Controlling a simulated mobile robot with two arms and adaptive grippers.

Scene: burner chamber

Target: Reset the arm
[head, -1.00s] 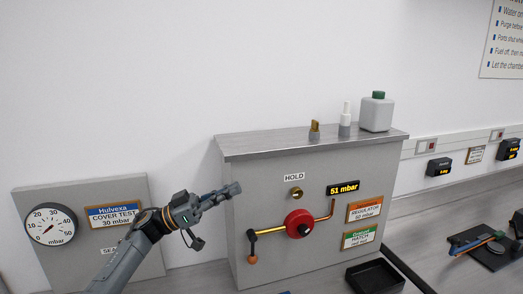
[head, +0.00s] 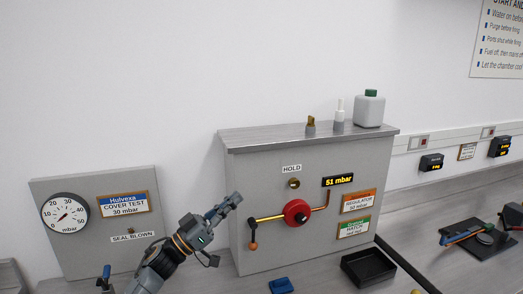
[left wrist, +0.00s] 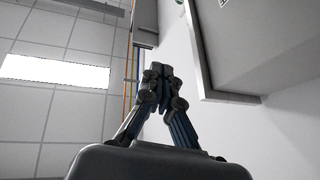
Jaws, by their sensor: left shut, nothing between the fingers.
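My left gripper (head: 230,203) is at the lower middle of the head view, in front of the left edge of the grey cabinet (head: 262,170). Its fingers are together with nothing between them. In the left wrist view the closed fingers (left wrist: 157,80) point up past the cabinet's edge, apart from any object. The cabinet's red valve wheel (head: 297,212) with its brass lever is to the right of the gripper. My right gripper does not show.
A gauge panel (head: 85,183) with a round dial (head: 66,213) stands left of the arm. A black tray (head: 369,267) and a blue object (head: 281,285) lie before the cabinet. Bottles (head: 369,109) stand on the cabinet top. A black stand (head: 478,240) is at right.

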